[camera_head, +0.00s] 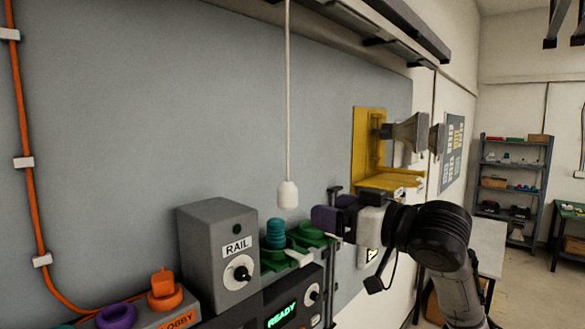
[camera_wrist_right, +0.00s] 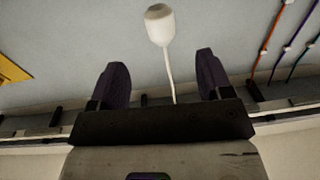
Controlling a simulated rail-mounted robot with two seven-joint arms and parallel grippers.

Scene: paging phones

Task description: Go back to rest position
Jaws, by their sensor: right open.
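My right gripper (camera_head: 326,217) has dark purple fingers and is at the centre right of the head view, in front of the grey wall panel. It is to the right of a white pull-cord knob (camera_head: 288,195) that hangs on a long white cord, with a visible gap between them. In the right wrist view the gripper (camera_wrist_right: 160,80) is open, its two fingers wide apart with nothing held. The white knob (camera_wrist_right: 160,24) appears beyond the fingertips there, and its cord runs through the picture between the fingers. My left gripper is not in view.
Below the knob stand a grey RAIL box (camera_head: 218,258), green parts (camera_head: 310,236) and a READY display unit (camera_head: 283,316). A yellow bracket (camera_head: 367,145) with horn speakers (camera_head: 408,132) is on the wall behind my right arm. Shelves (camera_head: 515,170) stand far right.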

